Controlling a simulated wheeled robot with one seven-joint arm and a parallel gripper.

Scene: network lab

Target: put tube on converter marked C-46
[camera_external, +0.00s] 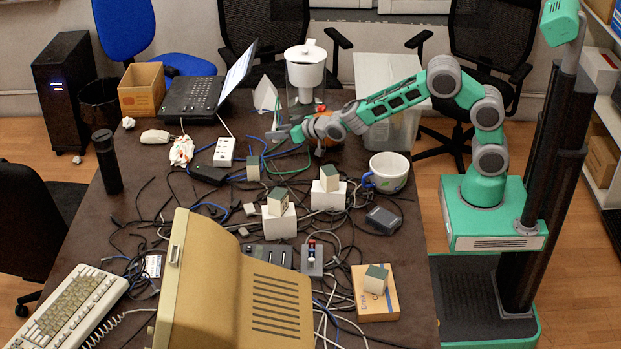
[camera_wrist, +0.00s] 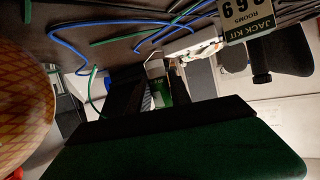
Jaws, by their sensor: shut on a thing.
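My gripper (camera_external: 276,134) reaches left over the table's back half, above the cables. In the wrist view my gripper (camera_wrist: 150,93) has its dark fingers around a small white-and-green thing, which looks like the tube (camera_wrist: 157,82). The tube is partly hidden there and too small to make out in the external view. Several pale boxes with dark green tops stand apart: one at the front right (camera_external: 376,280), one at the centre (camera_external: 277,202), one right of centre (camera_external: 329,178). I cannot read C-46 on any, so I cannot tell which is that converter.
Tangled cables cover the middle of the table (camera_external: 410,290). A white mug (camera_external: 388,172), an orange ball (camera_external: 318,128) and a white pitcher (camera_external: 305,70) are near my arm. A laptop (camera_external: 195,97) stands back left. A beige monitor (camera_external: 235,290) fills the front. A JACK KIT label (camera_wrist: 248,20) shows.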

